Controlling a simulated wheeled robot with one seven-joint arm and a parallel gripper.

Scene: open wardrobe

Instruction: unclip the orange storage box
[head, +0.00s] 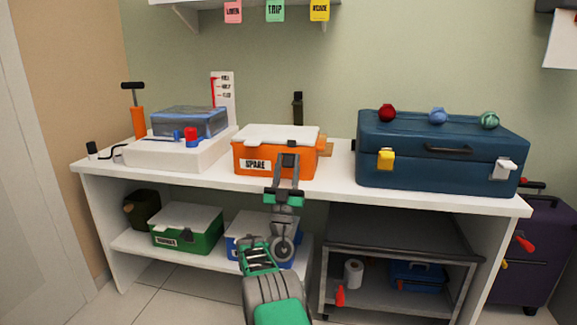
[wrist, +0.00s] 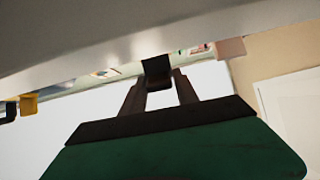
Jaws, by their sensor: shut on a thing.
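The orange storage box (head: 308,166) stands on the white bench top with its white lid (head: 275,134) down and a SPARE label on its front. My gripper (head: 290,164) is at the front of the box, its two fingers shut on the dark front clip (head: 289,146). In the wrist view the clip (wrist: 158,70) shows between the fingertips (wrist: 159,88). The fingers hide part of the clip, and I cannot tell whether it is fastened. An orange-brown piece (head: 326,146) sticks out at the box's right side.
A blue suitcase (head: 430,182) stands to the right with a gap between. A white case with a clear blue cover (head: 190,120) stands close on the left. A green box (head: 187,230) and a blue box (head: 239,243) sit on the shelf below. A grey cart (head: 398,235) stands under the bench.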

